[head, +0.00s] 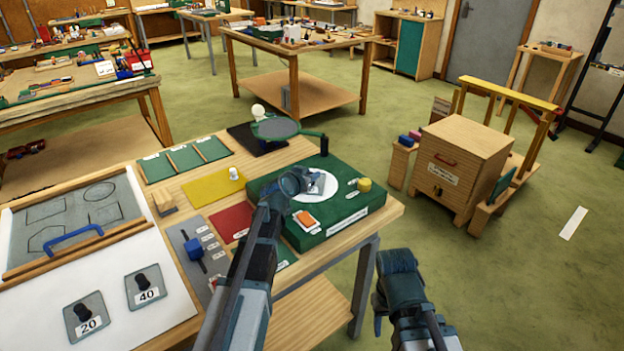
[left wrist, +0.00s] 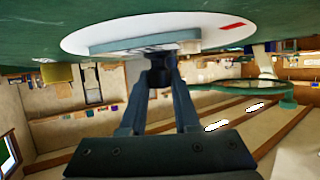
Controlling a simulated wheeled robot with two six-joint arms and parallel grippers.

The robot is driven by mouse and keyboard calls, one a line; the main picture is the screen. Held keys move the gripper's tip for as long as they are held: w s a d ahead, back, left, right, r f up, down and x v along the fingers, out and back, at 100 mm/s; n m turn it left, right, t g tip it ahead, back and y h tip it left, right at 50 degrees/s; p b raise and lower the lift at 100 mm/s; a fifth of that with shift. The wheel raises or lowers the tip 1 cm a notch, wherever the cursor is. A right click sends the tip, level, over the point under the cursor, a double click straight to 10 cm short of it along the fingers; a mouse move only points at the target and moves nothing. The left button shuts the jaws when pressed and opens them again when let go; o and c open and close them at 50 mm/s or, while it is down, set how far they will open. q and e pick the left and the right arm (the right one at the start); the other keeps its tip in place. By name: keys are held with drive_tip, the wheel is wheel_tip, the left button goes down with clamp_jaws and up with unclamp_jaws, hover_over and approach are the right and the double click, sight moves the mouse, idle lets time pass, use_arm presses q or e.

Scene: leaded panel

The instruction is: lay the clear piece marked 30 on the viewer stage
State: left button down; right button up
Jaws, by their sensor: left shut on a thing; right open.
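The viewer is a green box (head: 345,218) on the near table. Its stage is a round white disc (head: 327,192), also in the left wrist view (left wrist: 90,41). My left gripper (head: 298,180) is over the left of the disc, shut on the dark knob (left wrist: 160,76) of a clear piece. The piece (head: 315,187) lies flat at the disc; in the left wrist view its bluish edge (left wrist: 120,46) touches or nearly touches the white surface. Its number cannot be read. My right gripper (head: 380,312) is open and empty, off the table's front right.
Clear pieces marked 20 (head: 87,318) and 40 (head: 146,287) lie on the white board at left. A round magnifier (head: 276,128) stands behind the stage. Floor at right is open before a wooden cabinet (head: 465,165).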

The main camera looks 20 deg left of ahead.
use_arm(q)
drive_tip(key=shift+a, duration=0.1)
drive_tip(key=shift+f, duration=0.15)
drive_tip(key=c, duration=0.6)
unclamp_jaws()
drive_tip(key=shift+c, duration=0.2)
drive_tip(key=shift+r, duration=0.2)
drive_tip(key=shift+s+r, duration=0.2)
drive_tip(key=shift+s, duration=0.05)
drive_tip(key=p+v, duration=0.4)
drive_tip(key=v, duration=0.7)
drive_tip(key=shift+s+p, duration=0.3)
drive_tip(key=shift+f, duration=0.1)
